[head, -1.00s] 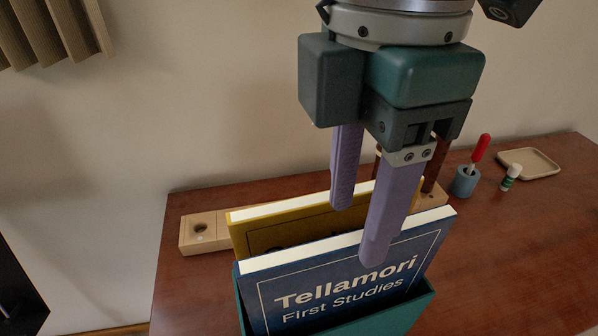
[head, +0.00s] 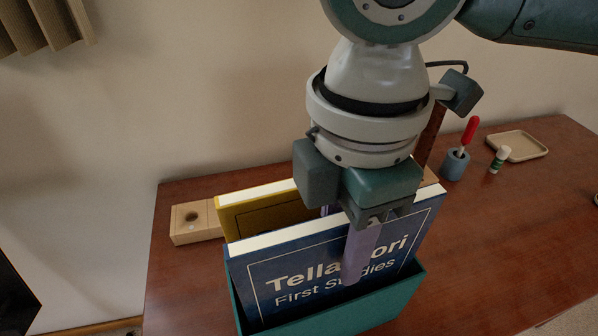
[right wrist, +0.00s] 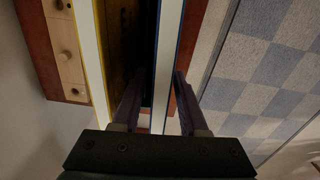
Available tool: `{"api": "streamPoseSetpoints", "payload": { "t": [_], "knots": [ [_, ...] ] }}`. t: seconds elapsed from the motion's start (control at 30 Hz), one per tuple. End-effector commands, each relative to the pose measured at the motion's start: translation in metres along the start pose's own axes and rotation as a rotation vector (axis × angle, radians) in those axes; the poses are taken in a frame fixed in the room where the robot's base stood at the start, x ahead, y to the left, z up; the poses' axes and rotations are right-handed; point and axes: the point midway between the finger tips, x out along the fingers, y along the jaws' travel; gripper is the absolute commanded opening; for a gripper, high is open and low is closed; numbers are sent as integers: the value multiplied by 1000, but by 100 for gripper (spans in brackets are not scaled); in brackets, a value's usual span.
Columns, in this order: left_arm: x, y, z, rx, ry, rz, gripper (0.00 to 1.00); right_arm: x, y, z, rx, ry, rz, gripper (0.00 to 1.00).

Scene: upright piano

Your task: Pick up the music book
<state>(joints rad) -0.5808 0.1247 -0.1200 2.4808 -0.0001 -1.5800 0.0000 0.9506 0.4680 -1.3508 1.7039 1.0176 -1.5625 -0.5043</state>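The blue music book (head: 262,290), titled "Tellamori First Studies", stands in a teal holder (head: 385,305) on the wooden piano top. In the right wrist view, its white page edge (right wrist: 168,50) runs between the two fingers. My right gripper (head: 340,238) reaches down over the book's top edge. One purple finger is in front of the cover and the other is behind, mostly hidden. The fingers (right wrist: 157,90) are apart, with the book between them; a gap shows on the rear finger's side. My left gripper is not in view.
A yellow book (head: 262,215) stands behind the blue one in the holder. A blue cup (head: 455,165) with a red-handled tool, a small green-and-white tube (head: 499,160) and a beige tray (head: 518,145) are at right.

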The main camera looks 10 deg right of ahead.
Motion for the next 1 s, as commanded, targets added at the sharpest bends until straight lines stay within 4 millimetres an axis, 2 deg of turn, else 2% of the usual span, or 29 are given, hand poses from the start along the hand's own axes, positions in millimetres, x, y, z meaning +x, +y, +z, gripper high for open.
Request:
{"api": "streamPoseSetpoints", "payload": {
  "t": [0.03, 0.37, 1.0],
  "knots": [
    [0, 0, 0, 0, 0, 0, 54, 0, 0, 0, 0, 0, 0, 36],
    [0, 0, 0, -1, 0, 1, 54, 0, 0, 0, 0, 0, 0, 0],
    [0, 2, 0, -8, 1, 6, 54, 0, 0, 0, 0, 0, 0, 0]
  ]
}}
